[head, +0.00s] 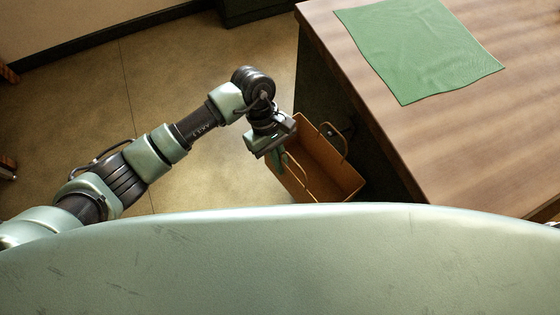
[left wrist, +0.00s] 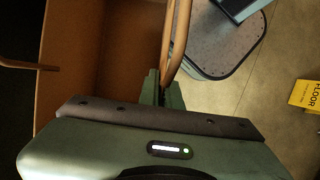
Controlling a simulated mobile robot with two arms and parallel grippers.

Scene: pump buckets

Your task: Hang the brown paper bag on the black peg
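The brown paper bag (head: 343,178) is open at the top and hangs or is held beside the wooden counter in the head view. Its inside also shows in the left wrist view (left wrist: 112,60). My left gripper (head: 279,158) is at the bag's left side. In the left wrist view, its fingers (left wrist: 165,90) are close together around the near loop handle. The far handle is on the counter side. A small dark shape (head: 347,131) by that handle may be the black peg; whether the handle is around it I cannot tell. My right gripper is out of view.
The wooden counter (head: 450,130) with a green cloth (head: 420,45) stands right of the bag, its side in dark shadow. The floor (head: 180,90) to the left is mostly clear. A yellow box (left wrist: 305,95) marked FLOOR is at the wrist view's right edge.

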